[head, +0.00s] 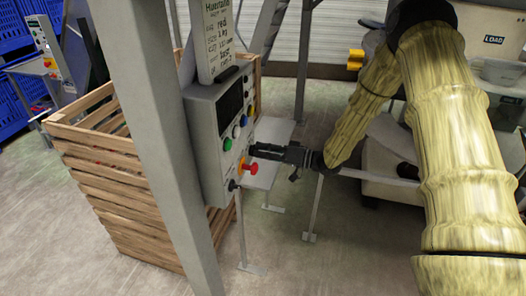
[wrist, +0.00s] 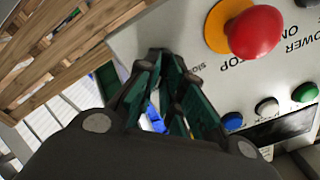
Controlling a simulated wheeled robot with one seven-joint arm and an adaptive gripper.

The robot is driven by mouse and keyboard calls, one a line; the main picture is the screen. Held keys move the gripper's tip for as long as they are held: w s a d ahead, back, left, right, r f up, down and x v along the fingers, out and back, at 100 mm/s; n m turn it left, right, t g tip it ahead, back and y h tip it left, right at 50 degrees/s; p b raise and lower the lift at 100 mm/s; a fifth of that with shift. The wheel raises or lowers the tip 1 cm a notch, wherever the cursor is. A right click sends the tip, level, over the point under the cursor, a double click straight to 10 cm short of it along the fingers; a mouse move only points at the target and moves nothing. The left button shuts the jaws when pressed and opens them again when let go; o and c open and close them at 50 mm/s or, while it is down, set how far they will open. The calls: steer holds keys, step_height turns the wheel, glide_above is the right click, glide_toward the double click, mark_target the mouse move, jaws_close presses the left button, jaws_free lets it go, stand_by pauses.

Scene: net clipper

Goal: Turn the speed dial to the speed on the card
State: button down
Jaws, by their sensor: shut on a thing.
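The grey control box (head: 209,130) hangs on a post in the head view. My gripper (head: 254,150) reaches its front face from the right, just above the red stop button (head: 251,168). In the wrist view the jaws of my gripper (wrist: 168,62) are closed together at the panel face (wrist: 165,30). The speed dial is hidden by the fingers, so its pointer cannot be read. A small upside-down label, partly covered, shows beside the fingertips. The card (head: 216,38) stands on top of the box with printed lines; its speed is too small to read.
Green (head: 227,144), white (head: 236,131) and blue (head: 243,119) buttons sit close to my gripper. In the wrist view the red stop button (wrist: 254,32) is just right of the fingers. A wooden crate (head: 120,205) stands behind the post (head: 150,120).

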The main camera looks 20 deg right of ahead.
steer(key=shift+w+d+r, duration=0.1)
steer(key=shift+r, duration=0.05)
steer(key=c, duration=1.5)
jaws_free()
steer(key=shift+c, duration=0.2)
steer(key=v, duration=1.2)
